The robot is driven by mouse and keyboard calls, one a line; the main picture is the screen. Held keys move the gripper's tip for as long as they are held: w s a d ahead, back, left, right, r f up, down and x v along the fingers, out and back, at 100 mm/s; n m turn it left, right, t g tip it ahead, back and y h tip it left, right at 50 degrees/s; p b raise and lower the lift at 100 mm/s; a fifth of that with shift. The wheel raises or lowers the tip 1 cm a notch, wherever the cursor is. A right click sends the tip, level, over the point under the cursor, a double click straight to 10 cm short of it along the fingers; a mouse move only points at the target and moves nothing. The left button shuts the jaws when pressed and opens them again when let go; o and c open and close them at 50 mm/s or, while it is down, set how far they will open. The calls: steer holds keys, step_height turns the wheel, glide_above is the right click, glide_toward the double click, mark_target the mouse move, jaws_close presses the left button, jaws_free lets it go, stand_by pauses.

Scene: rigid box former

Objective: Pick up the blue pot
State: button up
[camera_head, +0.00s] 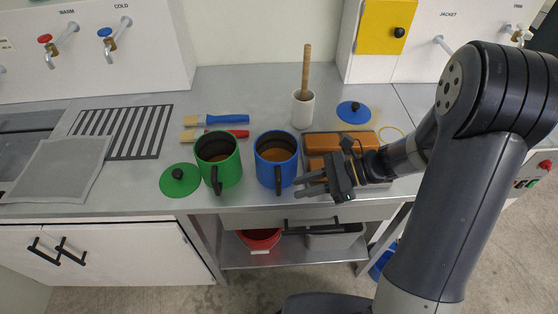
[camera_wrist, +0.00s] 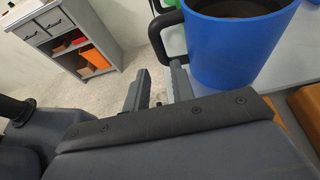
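The blue pot (camera_head: 276,153) stands upright on the grey counter near its front edge, with brownish contents and a black handle (camera_head: 278,181) facing the front. In the wrist view the blue pot (camera_wrist: 235,45) fills the upper right, with its dark handle (camera_wrist: 157,38) just beyond the fingertips. My gripper (camera_head: 304,184) is just right of the handle in the head view. Its two fingers are apart in the wrist view (camera_wrist: 160,68), with nothing between them. I cannot tell whether a finger touches the handle.
A green pot (camera_head: 219,160) stands close left of the blue pot, with a green lid (camera_head: 180,180) beside it. An orange block (camera_head: 345,141) lies in a tray behind my gripper. A white mortar (camera_head: 303,110), brushes (camera_head: 222,120) and a blue lid (camera_head: 354,112) are farther back.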

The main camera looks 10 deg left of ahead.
mark_target(278, 194)
steer(key=shift+p+x, duration=0.5)
steer(key=shift+x, duration=2.9)
steer(key=shift+w+a+r, duration=0.1)
steer(key=shift+w+r, duration=0.05)
jaws_close()
